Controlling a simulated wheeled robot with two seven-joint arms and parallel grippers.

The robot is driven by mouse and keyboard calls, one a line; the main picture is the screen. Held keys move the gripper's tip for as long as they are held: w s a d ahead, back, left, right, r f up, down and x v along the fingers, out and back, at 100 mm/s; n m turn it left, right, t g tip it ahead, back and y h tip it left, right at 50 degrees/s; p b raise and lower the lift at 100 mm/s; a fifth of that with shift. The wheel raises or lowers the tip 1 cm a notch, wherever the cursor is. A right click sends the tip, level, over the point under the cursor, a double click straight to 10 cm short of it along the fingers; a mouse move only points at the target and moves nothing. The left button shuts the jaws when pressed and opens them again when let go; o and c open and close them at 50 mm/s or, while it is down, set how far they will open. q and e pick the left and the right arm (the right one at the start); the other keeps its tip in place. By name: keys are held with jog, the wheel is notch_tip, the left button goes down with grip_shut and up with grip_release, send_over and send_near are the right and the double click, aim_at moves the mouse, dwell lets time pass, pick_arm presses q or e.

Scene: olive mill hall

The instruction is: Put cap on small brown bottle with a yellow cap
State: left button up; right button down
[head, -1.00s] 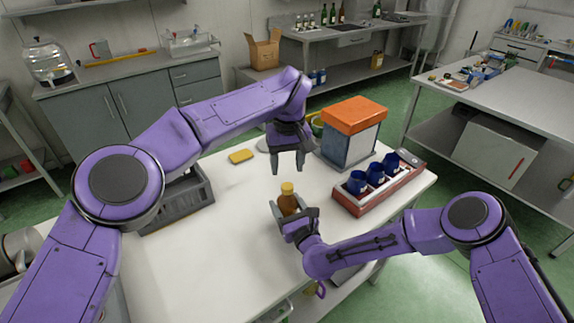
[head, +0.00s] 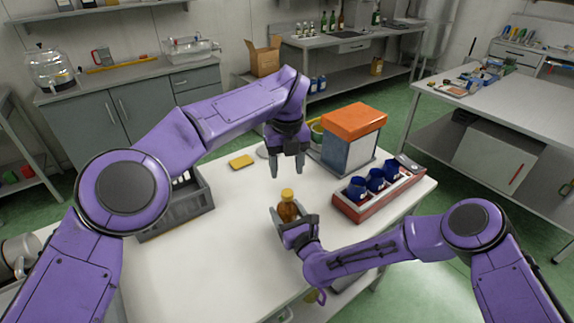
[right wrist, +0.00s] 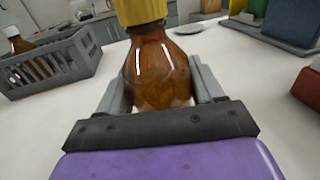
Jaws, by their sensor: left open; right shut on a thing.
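The small brown bottle (head: 287,211) is near the middle of the white table, roughly upright. The yellow cap (head: 287,193) is on top of its neck; I cannot tell how tightly it sits. In the right wrist view the bottle (right wrist: 158,72) is between the fingers, with the yellow cap (right wrist: 140,10) cut off by the top edge. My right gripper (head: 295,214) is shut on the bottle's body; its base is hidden. My left gripper (head: 287,171) is open and empty, pointing down, above and apart from the cap.
A grey crate (head: 176,224) stands left; the right wrist view shows a brown bottle (right wrist: 22,45) in it. A yellow block (head: 242,161) lies behind. An orange-topped box (head: 350,140) and a red tray (head: 378,205) with blue cups (head: 376,179) stand right. The table's front left is clear.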

aim_at(287, 192)
pick_arm(q)
jog(key=n, duration=0.5)
jog(key=shift+d, duration=0.1)
jog(key=n, duration=0.3)
jog(key=shift+n, duration=0.4)
jog(key=shift+f, duration=0.1)
notch_tip(287, 192, down, 8)
jog(key=shift+r, duration=0.1)
